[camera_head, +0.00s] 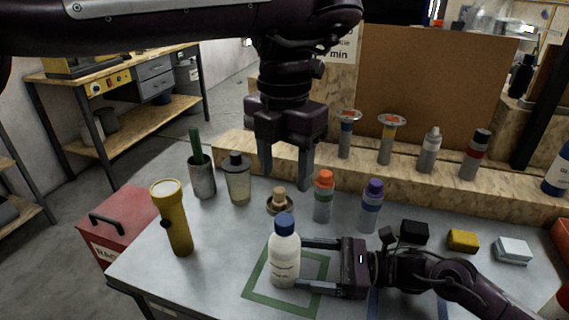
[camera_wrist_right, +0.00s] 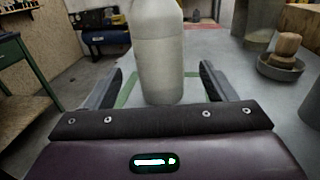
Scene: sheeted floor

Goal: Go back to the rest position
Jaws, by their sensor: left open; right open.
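My left gripper (camera_head: 285,172) hangs pointing down above the back of the table in the head view, open and empty. My right gripper (camera_head: 305,263) comes in from the right, low over the table, open. A white bottle with a blue cap (camera_head: 285,252) stands upright on the green square outline (camera_head: 256,292). The right fingers lie on either side of the bottle in the head view. In the right wrist view the bottle (camera_wrist_right: 158,55) stands between and ahead of the open fingers, with a gap on each side; its cap is out of frame.
A yellow flashlight (camera_head: 174,218) stands at left. Behind are a cup with a green handle (camera_head: 201,176), a jar (camera_head: 237,180), a small dish (camera_head: 278,203), an orange-capped bottle (camera_head: 324,197) and a purple-capped bottle (camera_head: 370,208). Black, yellow and white blocks (camera_head: 462,240) lie right.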

